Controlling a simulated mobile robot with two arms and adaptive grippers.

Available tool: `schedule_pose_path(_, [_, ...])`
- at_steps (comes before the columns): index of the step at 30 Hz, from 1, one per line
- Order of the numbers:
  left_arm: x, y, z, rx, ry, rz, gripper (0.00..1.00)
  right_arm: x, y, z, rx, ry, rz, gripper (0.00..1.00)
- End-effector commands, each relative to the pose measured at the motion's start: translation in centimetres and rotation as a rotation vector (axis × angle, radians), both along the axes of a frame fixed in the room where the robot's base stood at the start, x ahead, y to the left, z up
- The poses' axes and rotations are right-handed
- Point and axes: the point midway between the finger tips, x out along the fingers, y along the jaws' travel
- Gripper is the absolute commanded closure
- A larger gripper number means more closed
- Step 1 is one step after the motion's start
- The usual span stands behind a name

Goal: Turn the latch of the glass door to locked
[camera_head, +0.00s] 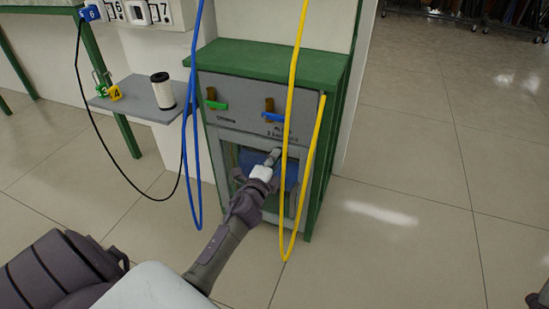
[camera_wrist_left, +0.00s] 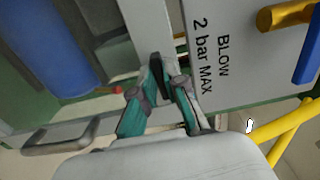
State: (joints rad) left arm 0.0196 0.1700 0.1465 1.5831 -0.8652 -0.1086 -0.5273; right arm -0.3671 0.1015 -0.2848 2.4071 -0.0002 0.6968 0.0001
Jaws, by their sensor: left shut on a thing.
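The glass door (camera_head: 238,139) is in the front of the green cabinet, below its grey panel, and looks closed. A blue object (camera_wrist_left: 60,45) shows behind the glass. My left gripper (camera_head: 274,155) is at the door's upper right corner. In the left wrist view its two teal fingers (camera_wrist_left: 158,85) are closed together on a small dark piece, the latch (camera_wrist_left: 156,63), at the door frame's edge. The fingers hide most of the latch, so its angle cannot be told. My right gripper is not in view.
The panel above has a green-handled valve (camera_head: 216,104) and a blue-handled valve (camera_head: 274,117). A yellow hose (camera_head: 288,190) hangs close to my left gripper, and a blue hose (camera_head: 184,150) hangs left. A grey door handle (camera_wrist_left: 70,137) is nearby. The floor at right is clear.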

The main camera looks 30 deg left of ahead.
Motion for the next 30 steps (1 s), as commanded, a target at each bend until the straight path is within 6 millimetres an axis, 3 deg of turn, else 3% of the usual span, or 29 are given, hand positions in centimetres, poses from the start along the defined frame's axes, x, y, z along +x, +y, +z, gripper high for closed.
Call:
schedule_pose_path(2, [0.0, 0.0, -0.1, -0.003, 0.001, 0.001, 1.00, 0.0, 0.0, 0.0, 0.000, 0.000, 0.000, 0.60])
schedule_pose_path(3, [0.0, 0.0, -0.1, -0.003, 0.001, 0.001, 0.82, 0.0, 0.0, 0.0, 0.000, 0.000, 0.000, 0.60])
schedule_pose_path(7, [0.0, 0.0, -0.1, -0.002, 0.001, 0.001, 0.64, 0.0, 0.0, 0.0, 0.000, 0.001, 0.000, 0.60])
schedule_pose_path(19, [-0.9, -0.2, -0.1, 0.000, 0.002, 0.000, 0.64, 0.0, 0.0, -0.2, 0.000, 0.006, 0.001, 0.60])
schedule_pose_path(30, [-8.2, -2.0, -0.2, -0.004, 0.003, 0.001, 0.64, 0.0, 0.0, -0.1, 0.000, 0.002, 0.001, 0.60])
